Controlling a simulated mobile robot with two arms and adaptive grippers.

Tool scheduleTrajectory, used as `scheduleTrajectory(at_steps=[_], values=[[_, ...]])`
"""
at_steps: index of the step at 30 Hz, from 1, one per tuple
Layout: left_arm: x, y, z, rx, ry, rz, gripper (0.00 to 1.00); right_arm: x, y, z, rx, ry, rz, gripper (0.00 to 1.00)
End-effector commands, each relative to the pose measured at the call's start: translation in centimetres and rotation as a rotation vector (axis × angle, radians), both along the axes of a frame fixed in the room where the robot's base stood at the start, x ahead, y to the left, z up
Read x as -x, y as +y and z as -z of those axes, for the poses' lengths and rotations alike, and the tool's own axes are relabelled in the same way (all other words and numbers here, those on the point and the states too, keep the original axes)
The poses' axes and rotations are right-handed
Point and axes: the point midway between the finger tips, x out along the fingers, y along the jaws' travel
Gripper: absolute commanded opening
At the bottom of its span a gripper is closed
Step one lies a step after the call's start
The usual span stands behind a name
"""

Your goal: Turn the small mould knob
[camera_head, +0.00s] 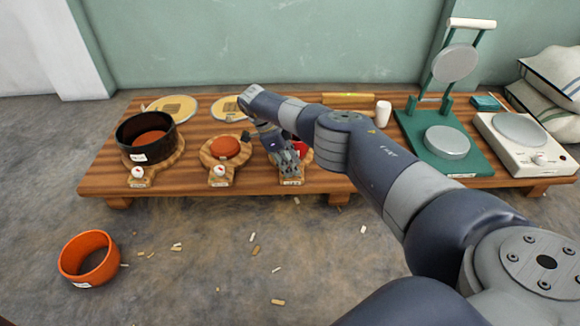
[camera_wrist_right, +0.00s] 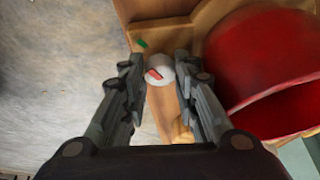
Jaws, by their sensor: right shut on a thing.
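My right gripper (camera_head: 287,172) reaches down at the front of the third wooden mould stand, which carries a red ring (camera_head: 300,149). In the right wrist view, the two fingers of my right gripper (camera_wrist_right: 158,72) are shut on the small mould knob (camera_wrist_right: 161,73), a round white knob with a red mark, one finger on each side. The red ring (camera_wrist_right: 265,75) is right beside the gripper there. In the head view the gripper hides this knob, and my arm covers part of the red ring. My left gripper is not in view.
Two other stands have white knobs: the left one (camera_head: 137,173) below a black ring (camera_head: 140,145), the middle one (camera_head: 219,171) before an orange disc (camera_head: 225,147). A green press (camera_head: 465,158) and white scale (camera_head: 520,155) stand right.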

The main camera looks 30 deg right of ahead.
Motion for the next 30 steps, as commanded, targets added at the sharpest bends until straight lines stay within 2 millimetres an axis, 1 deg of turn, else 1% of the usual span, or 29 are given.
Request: scheduleTrajectory(at_steps=[13,14,15,16,26,30], values=[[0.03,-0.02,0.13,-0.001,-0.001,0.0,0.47,-0.01,0.06,0.08,-0.001,0.0,0.007,0.04],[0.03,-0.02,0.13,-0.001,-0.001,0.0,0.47,-0.01,0.06,0.08,-0.001,0.0,0.007,0.34],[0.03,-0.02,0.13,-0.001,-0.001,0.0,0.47,-0.01,0.06,0.08,-0.001,0.0,0.007,0.43],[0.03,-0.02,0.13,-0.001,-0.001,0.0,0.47,-0.01,0.05,0.07,-0.001,0.0,0.007,0.47],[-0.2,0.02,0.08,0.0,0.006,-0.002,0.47,-0.01,0.01,-0.01,-0.001,0.0,0.004,0.47],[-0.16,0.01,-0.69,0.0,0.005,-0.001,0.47,0.09,0.0,-0.22,-0.001,0.002,-0.026,0.47]])
